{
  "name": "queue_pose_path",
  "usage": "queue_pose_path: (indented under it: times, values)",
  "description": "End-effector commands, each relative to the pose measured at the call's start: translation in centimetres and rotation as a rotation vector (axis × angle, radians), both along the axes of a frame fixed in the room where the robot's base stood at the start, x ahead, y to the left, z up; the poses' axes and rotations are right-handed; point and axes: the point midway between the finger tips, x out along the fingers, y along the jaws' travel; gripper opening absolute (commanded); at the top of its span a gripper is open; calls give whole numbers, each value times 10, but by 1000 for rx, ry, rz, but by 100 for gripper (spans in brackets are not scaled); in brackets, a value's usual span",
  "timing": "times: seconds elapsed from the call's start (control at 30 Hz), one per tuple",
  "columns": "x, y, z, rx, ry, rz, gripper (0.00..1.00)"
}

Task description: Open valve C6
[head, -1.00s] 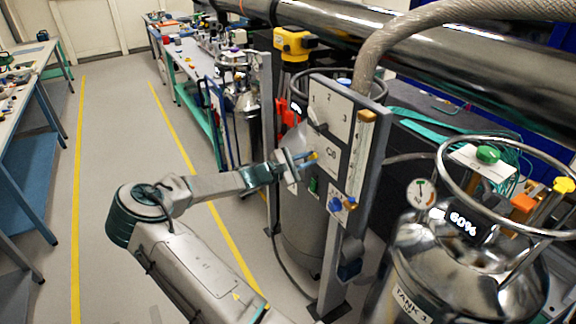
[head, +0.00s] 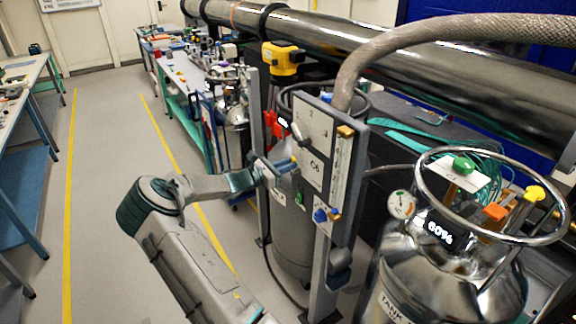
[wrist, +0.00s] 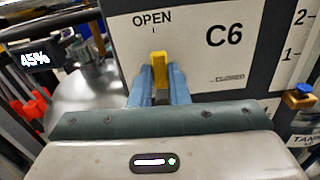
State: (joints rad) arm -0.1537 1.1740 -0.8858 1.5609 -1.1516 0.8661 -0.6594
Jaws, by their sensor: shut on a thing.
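Valve C6's yellow handle (wrist: 160,72) stands upright in the wrist view, directly below the OPEN mark. The CLOSED mark is off to its right. My gripper (wrist: 160,88) is shut on the handle, with one blue finger on each side. In the head view my gripper (head: 284,164) reaches the white C6 panel (head: 313,172) from the left, and the handle's yellow tip (head: 294,159) shows at the fingers. The handle's base is hidden behind the fingers.
Above C6 is a selector plate (head: 314,122) with a grey lever. A blue knob (head: 321,215) sits lower on the frame. A steel tank (head: 400,275) reading 60% stands at right. The aisle floor (head: 112,150) at left is clear.

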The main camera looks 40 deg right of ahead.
Motion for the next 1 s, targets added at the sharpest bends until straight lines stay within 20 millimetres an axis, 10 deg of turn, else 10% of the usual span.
queue_pose_path:
  times: [0.5, 0.6, 1.0]
  values:
    - [0, -1, 0, 3, 22, -1, 0]
    - [1, -1, 0, 3, 22, -1, 37]
    - [3, 8, -2, 4, 20, 2, 37]
